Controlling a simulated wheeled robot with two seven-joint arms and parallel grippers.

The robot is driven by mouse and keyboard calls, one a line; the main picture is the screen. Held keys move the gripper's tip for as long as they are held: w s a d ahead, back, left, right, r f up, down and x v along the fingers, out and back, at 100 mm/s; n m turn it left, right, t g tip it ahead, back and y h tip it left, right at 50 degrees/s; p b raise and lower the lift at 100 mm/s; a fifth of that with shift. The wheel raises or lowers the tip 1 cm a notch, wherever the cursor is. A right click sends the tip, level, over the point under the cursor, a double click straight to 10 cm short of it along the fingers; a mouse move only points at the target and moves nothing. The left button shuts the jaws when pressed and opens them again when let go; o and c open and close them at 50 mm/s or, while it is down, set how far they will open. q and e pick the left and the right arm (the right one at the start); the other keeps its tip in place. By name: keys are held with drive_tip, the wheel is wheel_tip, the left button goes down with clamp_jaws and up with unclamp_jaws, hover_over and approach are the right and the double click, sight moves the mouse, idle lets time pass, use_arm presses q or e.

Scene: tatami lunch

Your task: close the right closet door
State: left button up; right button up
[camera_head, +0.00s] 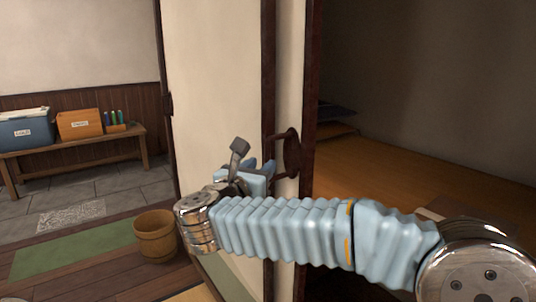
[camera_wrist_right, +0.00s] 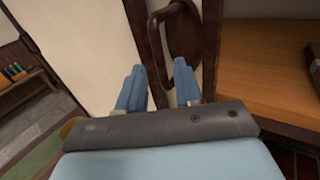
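The closet door shows as a cream sliding panel (camera_head: 215,95) with a dark wooden frame edge. A dark, rounded wooden handle (camera_head: 291,152) stands out from that edge, and it also shows in the right wrist view (camera_wrist_right: 183,45). To the right, the closet (camera_head: 400,160) is open. My right gripper (camera_head: 262,168) is at the handle's height, just left of it. My left gripper is in neither view.
A wooden bucket (camera_head: 155,236) stands on the floor left of my right wrist. A low bench (camera_head: 80,146) with a blue box (camera_head: 27,130), an orange box (camera_head: 79,124) and bottles stands at the far left. Dark folded items (camera_head: 335,110) lie inside the closet.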

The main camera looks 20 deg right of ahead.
sight(267, 160)
drive_tip(key=p+x, duration=0.1)
drive_tip(key=x, duration=0.4)
drive_tip(key=shift+d, duration=0.1)
drive_tip(key=shift+c, duration=0.2)
clamp_jaws()
